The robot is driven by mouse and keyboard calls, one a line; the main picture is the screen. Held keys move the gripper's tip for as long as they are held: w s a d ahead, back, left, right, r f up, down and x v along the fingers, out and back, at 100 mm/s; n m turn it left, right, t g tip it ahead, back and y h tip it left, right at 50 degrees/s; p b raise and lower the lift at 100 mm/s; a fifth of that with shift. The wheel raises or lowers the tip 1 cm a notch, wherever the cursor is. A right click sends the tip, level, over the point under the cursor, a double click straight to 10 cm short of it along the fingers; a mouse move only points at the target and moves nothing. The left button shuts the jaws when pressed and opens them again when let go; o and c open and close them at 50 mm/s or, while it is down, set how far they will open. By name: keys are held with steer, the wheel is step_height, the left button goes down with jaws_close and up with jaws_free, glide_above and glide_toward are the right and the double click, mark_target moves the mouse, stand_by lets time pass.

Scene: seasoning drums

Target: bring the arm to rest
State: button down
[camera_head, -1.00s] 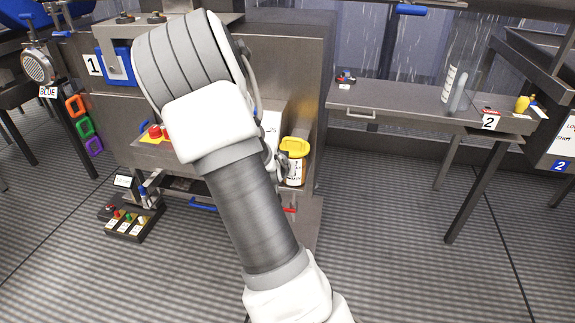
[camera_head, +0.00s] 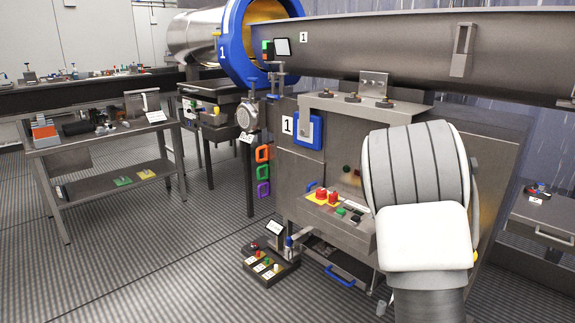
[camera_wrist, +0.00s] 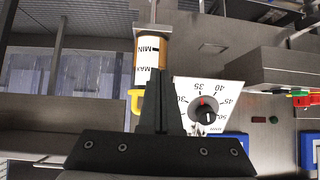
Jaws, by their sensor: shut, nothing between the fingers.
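My gripper (camera_wrist: 158,85) is shut and empty in the wrist view, its dark fingers pressed together. Behind the fingers is a container with MIN and MAX marks (camera_wrist: 150,50) and a yellow part at its side; the fingers hide some of it. I cannot tell whether they touch it. In the head view my white and grey arm stands at the right, in front of the steel machine (camera_head: 310,165). My gripper is hidden there.
A dial panel (camera_wrist: 235,98) is right of the fingers in the wrist view. A control box (camera_head: 270,262) stands low beside the machine. A steel table (camera_head: 95,145) with several items is at left. Open floor (camera_head: 130,260) lies between.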

steer(key=s+a+r+n+y, duration=0.25)
steer(key=a+r, duration=0.35)
steer(key=a, duration=0.4)
steer(key=s+a+r+n+y, duration=0.2)
steer(key=s+a+r+y, duration=0.15)
steer(key=a+r, duration=0.4)
steer(key=s+a+r+n+y, duration=0.1)
steer(key=s+a+r+n, duration=0.3)
steer(key=s, duration=0.5)
steer(key=s+a+r+n, duration=0.2)
steer(key=s+a, duration=0.4)
steer(key=s, duration=0.3)
step_height(320, 180, up, 28)
steer(key=g+p, duration=0.1)
steer(key=p, duration=2.7)
steer(key=shift+a, duration=0.2)
steer(key=shift+m, duration=0.25)
